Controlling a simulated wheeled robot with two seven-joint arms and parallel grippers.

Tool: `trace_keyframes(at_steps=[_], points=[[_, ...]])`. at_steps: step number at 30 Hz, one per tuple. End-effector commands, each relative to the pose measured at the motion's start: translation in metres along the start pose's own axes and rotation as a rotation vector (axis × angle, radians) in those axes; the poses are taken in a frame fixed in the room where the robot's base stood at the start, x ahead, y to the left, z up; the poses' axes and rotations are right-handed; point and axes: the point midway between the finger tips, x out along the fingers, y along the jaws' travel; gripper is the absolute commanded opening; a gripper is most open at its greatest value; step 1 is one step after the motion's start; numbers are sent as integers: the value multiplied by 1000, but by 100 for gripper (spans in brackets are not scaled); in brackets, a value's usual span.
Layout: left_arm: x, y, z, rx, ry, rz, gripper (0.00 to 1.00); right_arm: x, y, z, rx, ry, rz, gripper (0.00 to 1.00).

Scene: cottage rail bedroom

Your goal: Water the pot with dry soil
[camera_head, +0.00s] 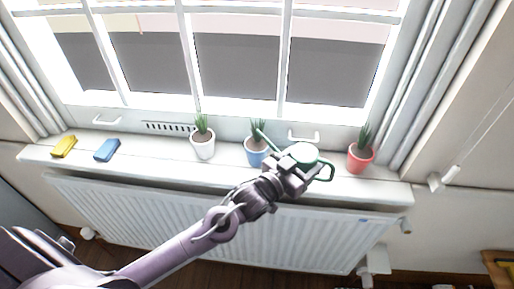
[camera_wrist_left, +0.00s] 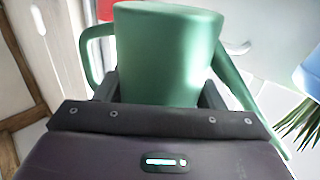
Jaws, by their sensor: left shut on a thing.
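Three potted plants stand in a row on the windowsill in the head view: a white pot (camera_head: 203,148), a blue pot (camera_head: 254,154) and a red pot (camera_head: 360,158). The soil is too small to compare clearly. My left gripper (camera_head: 292,172) is shut on a green watering can (camera_head: 304,153), held over the sill between the blue and red pots. The can's spout points toward the blue pot, its tip close to that plant. In the left wrist view the can (camera_wrist_left: 168,55) fills the space between the fingers. My right gripper is not in view.
A yellow block (camera_head: 64,146) and a blue block (camera_head: 107,150) lie on the left of the windowsill (camera_head: 150,152). A white radiator (camera_head: 150,215) is below the sill, and the window with its handles is behind. The sill between blue block and white pot is clear.

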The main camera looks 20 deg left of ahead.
Motion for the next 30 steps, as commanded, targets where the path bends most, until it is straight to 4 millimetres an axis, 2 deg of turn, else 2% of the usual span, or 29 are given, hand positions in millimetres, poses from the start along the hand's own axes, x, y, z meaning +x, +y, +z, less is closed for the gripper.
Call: trace_keyframes(at_steps=[3,21,30], points=[[0,0,-12,0,5,0,27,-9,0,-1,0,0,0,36],[0,0,-47,-1,5,-1,27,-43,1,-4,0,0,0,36],[0,1,-50,-1,4,0,27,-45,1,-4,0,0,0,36]])
